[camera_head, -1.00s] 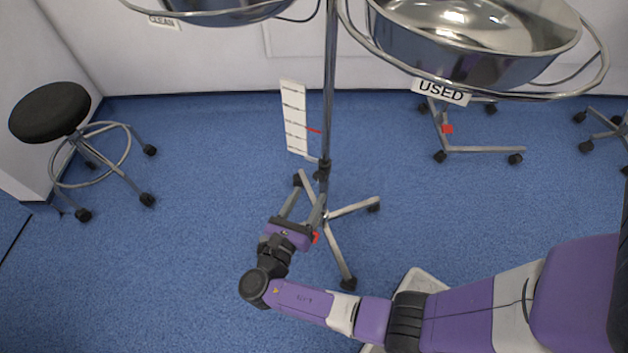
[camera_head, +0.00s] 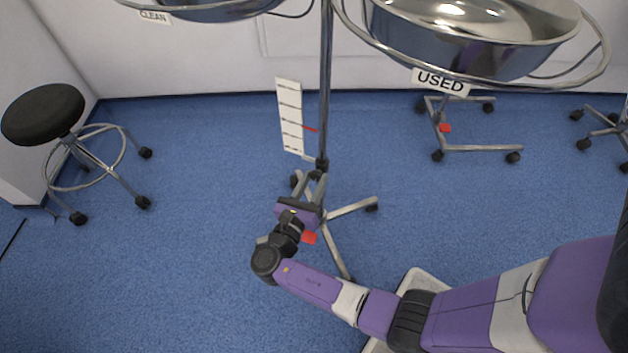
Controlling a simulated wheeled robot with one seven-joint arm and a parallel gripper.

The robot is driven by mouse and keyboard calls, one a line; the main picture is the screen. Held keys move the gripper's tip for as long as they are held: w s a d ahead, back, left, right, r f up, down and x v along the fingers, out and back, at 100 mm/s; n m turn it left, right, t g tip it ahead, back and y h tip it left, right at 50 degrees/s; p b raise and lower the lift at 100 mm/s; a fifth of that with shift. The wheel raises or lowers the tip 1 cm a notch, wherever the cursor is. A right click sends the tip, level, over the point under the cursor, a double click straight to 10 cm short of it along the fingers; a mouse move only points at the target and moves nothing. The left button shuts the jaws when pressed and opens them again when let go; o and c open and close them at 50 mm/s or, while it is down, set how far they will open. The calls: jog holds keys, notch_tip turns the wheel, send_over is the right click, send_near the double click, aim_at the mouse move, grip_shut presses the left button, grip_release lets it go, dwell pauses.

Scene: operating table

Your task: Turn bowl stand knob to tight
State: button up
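The bowl stand's chrome pole (camera_head: 325,90) rises at the middle of the head view, with a dark collar (camera_head: 322,163) low on it. I cannot make out the knob apart from this collar. My gripper (camera_head: 309,182) is just below the collar and slightly left of it, its fingers pointing up the picture. The fingers look apart with nothing visible between them. I cannot tell whether they touch the stand. A white scale card (camera_head: 290,115) stands left of the pole, with a red pointer (camera_head: 310,128) beside it.
A steel bowl in a ring, with a USED label (camera_head: 440,82), hangs at upper right; a CLEAN label (camera_head: 154,17) shows at upper left. The stand's legs (camera_head: 350,208) spread on the blue floor. A black stool (camera_head: 43,115) is far left. Floor left of my gripper is clear.

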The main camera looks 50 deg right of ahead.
grip_shut()
